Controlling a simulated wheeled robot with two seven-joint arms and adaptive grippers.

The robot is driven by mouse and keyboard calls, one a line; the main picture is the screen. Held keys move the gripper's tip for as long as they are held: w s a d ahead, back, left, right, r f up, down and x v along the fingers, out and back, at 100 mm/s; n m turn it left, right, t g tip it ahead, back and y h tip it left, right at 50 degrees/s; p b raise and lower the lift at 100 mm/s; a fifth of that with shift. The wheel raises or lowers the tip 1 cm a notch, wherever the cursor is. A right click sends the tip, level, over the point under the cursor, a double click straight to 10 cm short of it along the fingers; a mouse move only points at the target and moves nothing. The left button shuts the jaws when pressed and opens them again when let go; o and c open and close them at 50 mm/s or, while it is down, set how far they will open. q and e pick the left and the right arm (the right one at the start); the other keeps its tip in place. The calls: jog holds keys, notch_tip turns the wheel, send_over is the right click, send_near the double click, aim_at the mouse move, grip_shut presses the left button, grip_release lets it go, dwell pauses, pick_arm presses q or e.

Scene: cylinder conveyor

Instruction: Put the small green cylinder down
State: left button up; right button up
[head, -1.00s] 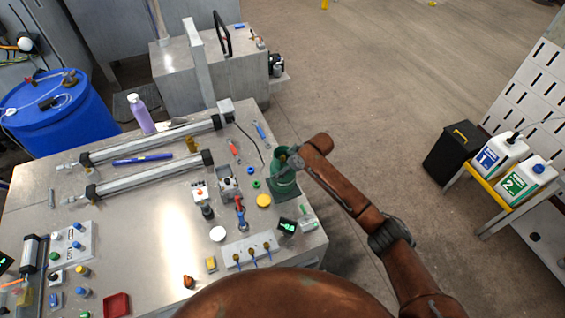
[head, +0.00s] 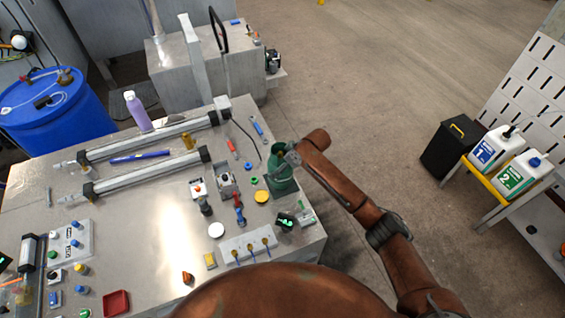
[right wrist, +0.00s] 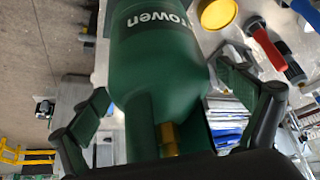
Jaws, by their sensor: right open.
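The green cylinder (head: 281,173) stands upright at the right edge of the metal bench in the head view. In the right wrist view the cylinder (right wrist: 158,70) fills the middle, with white lettering on a dark band and a brass-coloured fitting low on it. My right gripper (head: 291,158) is at its upper part, reaching in from the right. In the right wrist view the gripper's two fingers are spread, one on each side of the cylinder, with gaps showing. The cylinder's underside is hidden. My left gripper is out of view.
A yellow disc (head: 262,197) and small green rings lie left of the cylinder. A red-handled tool (head: 239,209) and a grey valve block (head: 249,246) are nearby. Two long metal cylinders lie across the bench. Open floor lies beyond the bench's right edge.

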jog(key=b+v, duration=0.2)
jog(key=v, duration=1)
jog(key=shift+r, duration=0.15)
notch_tip(320, 180, up, 13)
jog(key=p, duration=0.7)
jog(key=shift+p, duration=0.3)
